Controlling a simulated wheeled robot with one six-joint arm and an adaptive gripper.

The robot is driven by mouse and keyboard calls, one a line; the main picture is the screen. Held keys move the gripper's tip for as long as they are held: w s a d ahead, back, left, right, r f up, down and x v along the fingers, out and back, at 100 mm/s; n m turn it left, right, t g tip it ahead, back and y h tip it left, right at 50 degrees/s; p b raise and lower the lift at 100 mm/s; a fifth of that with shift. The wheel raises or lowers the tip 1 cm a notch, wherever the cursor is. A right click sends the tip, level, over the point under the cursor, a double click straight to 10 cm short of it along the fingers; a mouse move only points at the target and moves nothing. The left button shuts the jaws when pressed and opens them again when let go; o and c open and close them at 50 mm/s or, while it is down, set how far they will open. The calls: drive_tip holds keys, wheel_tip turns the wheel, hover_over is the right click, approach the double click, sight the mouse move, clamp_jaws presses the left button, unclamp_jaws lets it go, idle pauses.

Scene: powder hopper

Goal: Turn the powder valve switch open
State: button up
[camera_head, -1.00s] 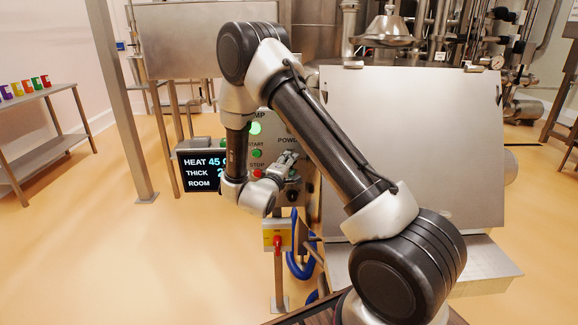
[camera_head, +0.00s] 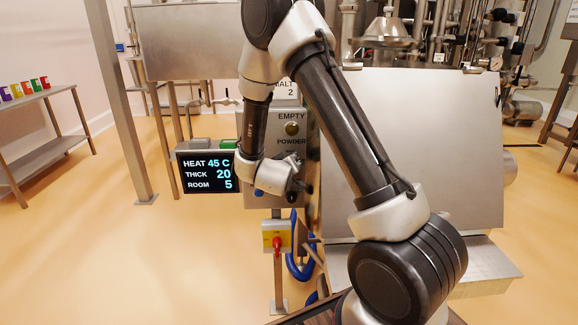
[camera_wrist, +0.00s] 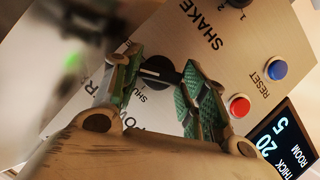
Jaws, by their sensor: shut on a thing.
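The powder valve switch (camera_wrist: 157,72) is a black round knob with a pale pointer line on the steel panel in the wrist view. Part of the word POWDER and a small SHUT mark show beside it, partly covered by my fingers. My gripper (camera_wrist: 163,64) has its green-padded fingers on either side of the knob and is shut on it. In the head view my gripper (camera_head: 297,187) is at the front of the control panel (camera_head: 291,118), below the POWDER label. The knob is hidden there.
In the wrist view, a red button (camera_wrist: 239,106), a blue RESET button (camera_wrist: 276,68) and a SHAKE knob (camera_wrist: 238,2) are close by. A display (camera_head: 220,172) stands left of the panel. A red-and-yellow switch (camera_head: 277,238) stands below. Open floor lies left.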

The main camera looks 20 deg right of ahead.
drive_tip(key=m+y, duration=0.1)
drive_tip(key=m, duration=0.1)
drive_tip(key=m+y, duration=0.1)
drive_tip(key=y, duration=0.1)
drive_tip(key=shift+s+d+m+t, duration=0.1)
drive_tip(key=shift+d+m+t, duration=0.1)
drive_tip(key=shift+m+t, duration=0.2)
idle(0.5)
drive_tip(key=o, duration=1)
drive_tip(key=v, duration=0.7)
drive_tip(key=shift+s+a+r, duration=0.1)
drive_tip(key=shift+s, duration=0.1)
